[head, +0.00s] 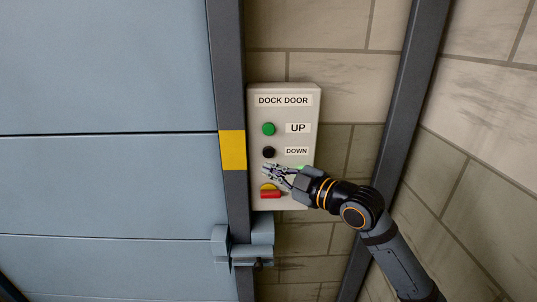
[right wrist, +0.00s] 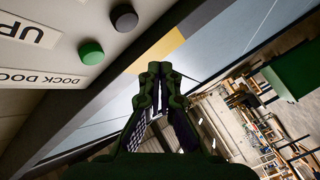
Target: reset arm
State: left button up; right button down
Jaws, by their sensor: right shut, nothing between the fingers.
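My right gripper (head: 268,174) reaches in from the right in the head view. It is shut and empty, in front of the lower part of the pale control box (head: 292,91) labelled DOCK DOOR. Its fingertips show just below the black DOWN button (head: 269,152) and above a red part with a yellow top (head: 270,194). The right wrist view also shows the shut fingers (right wrist: 154,78), with the black button (right wrist: 124,18) and green button (right wrist: 91,53) off to the upper left. Whether the fingers touch the box is unclear. My left gripper is in neither view.
The green UP button (head: 268,129) sits above DOWN. A blue panelled door (head: 105,70) fills the left, beside a dark post with a yellow band (head: 232,150). A blue-grey latch-like bracket (head: 262,229) lies below the box. A dark post (head: 400,110) stands right.

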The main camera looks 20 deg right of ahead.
dwell(0.3)
jog(key=s+d+f+m+g+h, duration=0.1)
jog(key=s+f+m+g+h, duration=0.2)
jog(key=f, duration=0.8)
jog(key=s+d+f+m+g+h, duration=0.15)
jog(key=s+f+m, duration=0.35)
jog(key=f, duration=0.6)
jog(key=s+d+f+m+g+h, duration=0.2)
jog(key=s+f+m+g, duration=0.1)
jog(key=s+f, duration=0.4)
jog(key=s+d+f+m+g+h, duration=0.25)
jog(key=s+f, duration=0.25)
jog(key=s, duration=0.4)
jog(key=s+d+f+m+g, duration=0.1)
jog(key=s+f, duration=0.1)
jog(key=f, duration=1.3)
jog(key=s+d+f+m+g, duration=0.1)
jog(key=s+d+f+g, duration=0.1)
jog(key=f, duration=1.3)
jog(key=s+f, duration=1.3)
jog(key=s, duration=0.4)
jog(key=shift+s+d+f+g, duration=0.3)
jog(key=shift+s+d, duration=0.05)
